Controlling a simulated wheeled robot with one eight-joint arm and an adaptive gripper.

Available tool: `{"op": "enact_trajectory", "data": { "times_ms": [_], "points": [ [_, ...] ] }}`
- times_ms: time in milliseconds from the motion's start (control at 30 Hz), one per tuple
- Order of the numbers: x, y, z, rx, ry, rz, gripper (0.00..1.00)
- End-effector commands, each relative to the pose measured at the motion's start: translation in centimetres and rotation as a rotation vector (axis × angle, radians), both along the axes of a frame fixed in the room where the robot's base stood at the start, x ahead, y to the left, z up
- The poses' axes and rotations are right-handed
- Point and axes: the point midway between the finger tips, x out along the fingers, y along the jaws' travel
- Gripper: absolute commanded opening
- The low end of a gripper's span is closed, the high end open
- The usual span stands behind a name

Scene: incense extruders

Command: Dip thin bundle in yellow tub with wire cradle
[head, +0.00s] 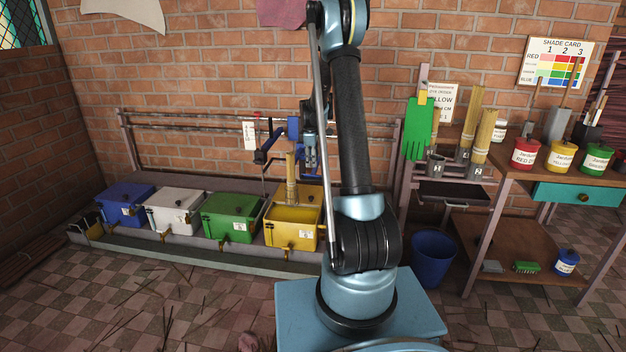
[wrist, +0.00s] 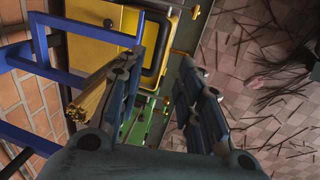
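The yellow tub (head: 292,238) stands at the right end of a row of tubs, its lid raised behind it. The yellow tub (wrist: 165,52) also shows at the top of the wrist view. A thin tan bundle (head: 291,166) stands upright over the tub's mouth. In the wrist view the bundle (wrist: 90,100) lies left of the left finger, outside the finger gap. My gripper (wrist: 172,80) has its fingers apart with nothing seen between them. In the head view it is partly hidden behind my arm. I cannot clearly make out the wire cradle.
Green (head: 231,217), white (head: 173,211) and blue (head: 125,205) tubs stand to the left. A blue frame (wrist: 50,72) is close to my gripper's left. More bundles (head: 471,118) stand in holders at right, above a blue bucket (head: 433,258). The floor holds scattered sticks.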

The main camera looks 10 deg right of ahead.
Motion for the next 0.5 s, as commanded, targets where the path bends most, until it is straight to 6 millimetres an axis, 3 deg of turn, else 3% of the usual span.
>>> {"op": "enact_trajectory", "data": {
  "times_ms": [500],
  "points": [
    [1.5, -0.5, -7.9, 0.000, 0.000, 0.000, 0.33]
  ]
}}
